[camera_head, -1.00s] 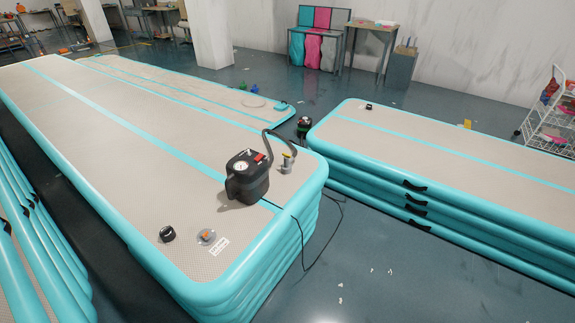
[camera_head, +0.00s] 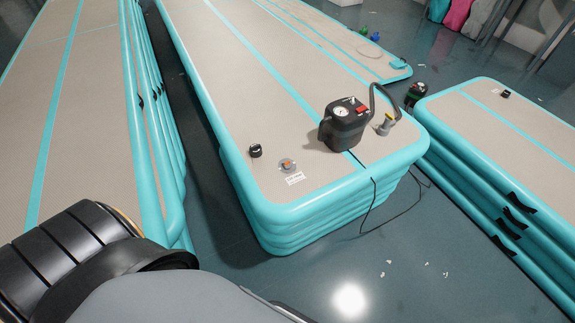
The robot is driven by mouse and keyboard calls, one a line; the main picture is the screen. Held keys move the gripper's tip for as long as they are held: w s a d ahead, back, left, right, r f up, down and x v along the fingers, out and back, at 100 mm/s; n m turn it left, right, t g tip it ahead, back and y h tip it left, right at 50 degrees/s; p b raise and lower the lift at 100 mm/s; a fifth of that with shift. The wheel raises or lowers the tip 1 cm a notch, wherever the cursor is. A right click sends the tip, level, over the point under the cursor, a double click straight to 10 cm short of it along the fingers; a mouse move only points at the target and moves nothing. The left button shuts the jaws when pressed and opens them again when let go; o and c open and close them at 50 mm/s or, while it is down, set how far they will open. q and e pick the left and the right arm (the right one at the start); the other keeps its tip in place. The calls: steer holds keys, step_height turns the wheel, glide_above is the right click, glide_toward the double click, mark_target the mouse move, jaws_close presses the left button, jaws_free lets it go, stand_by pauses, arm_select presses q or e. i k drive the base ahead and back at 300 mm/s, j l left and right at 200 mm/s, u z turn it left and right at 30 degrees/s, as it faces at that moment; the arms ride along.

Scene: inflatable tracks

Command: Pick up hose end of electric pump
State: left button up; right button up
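The black electric pump (camera_head: 344,127) with a round gauge and a red switch stands on the corner of the middle inflatable track (camera_head: 238,107). Its dark corrugated hose (camera_head: 374,92) arches up from the pump and down to the right. The hose end (camera_head: 386,124), grey with a yellow part, stands on the track beside the pump, near the track's edge. Part of my own arm fills the lower left of the view, well short of the pump. Neither gripper is in view.
A black cap (camera_head: 255,150) and a valve (camera_head: 287,165) lie on the track left of the pump. A black cable (camera_head: 395,212) hangs to the floor. More stacked tracks stand left (camera_head: 90,130) and right (camera_head: 510,150). Dark floor (camera_head: 330,260) lies open in front.

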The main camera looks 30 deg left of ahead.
mark_target(383, 131)
steer(key=u, duration=0.55)
steer(key=i+l+u, duration=0.4)
steer(key=l+u, duration=0.2)
steer(key=i+l+u, duration=0.1)
steer(key=l+u, duration=0.2)
steer(key=l, duration=0.2)
steer(key=i+l+u, duration=0.1)
steer(key=l+u, duration=0.15)
steer(key=l, duration=0.15)
